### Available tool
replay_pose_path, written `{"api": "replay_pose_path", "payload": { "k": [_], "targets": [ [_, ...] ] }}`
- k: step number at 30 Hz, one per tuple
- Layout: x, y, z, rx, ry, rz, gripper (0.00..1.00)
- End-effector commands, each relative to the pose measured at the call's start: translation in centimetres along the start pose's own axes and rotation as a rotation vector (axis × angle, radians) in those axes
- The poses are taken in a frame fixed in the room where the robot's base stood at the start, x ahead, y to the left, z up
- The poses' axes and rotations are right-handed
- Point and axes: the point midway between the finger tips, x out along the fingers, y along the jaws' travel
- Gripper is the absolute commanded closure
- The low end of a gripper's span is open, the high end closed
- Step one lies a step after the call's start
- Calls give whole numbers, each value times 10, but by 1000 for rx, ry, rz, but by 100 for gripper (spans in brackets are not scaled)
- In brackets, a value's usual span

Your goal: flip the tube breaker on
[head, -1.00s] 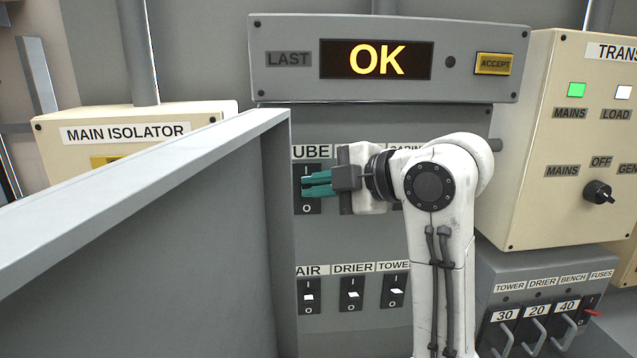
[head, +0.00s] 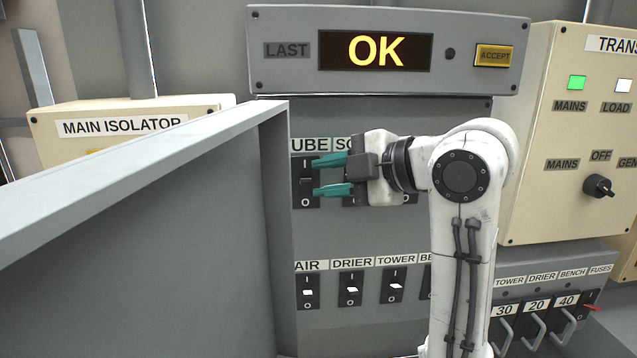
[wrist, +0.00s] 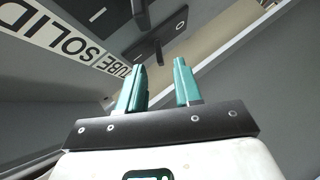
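The tube breaker (head: 305,196) is a black switch under the partly hidden TUBE label, at the left of the panel's upper row. I is marked at its top and O at its bottom. Its dark lever shows mid-switch, but I cannot tell surely which way it is set. It also shows in the wrist view (wrist: 173,29), beyond the fingers. My gripper (head: 318,177) has two teal fingers, spread apart with nothing between them. They point left, with their tips just right of the lever in the head view. In the wrist view the fingers (wrist: 161,82) are also apart.
A grey cabinet side (head: 200,230) stands close on the left, its edge beside the tube breaker. My gripper hides part of the SOLID breaker. Lower breakers (head: 351,290) include AIR, DRIER and TOWER. Above, a display (head: 374,51) reads OK. A changeover box (head: 570,200) stands right.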

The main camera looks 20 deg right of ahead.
Motion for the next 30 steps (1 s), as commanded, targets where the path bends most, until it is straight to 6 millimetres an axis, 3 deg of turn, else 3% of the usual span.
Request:
{"api": "replay_pose_path", "payload": {
  "k": [6,13,30],
  "targets": [
    [-44,-2,2,0,-3,4,66],
    [-74,-1,2,1,-2,2,66],
    [-82,-1,1,1,-1,-2,66]
  ]
}}
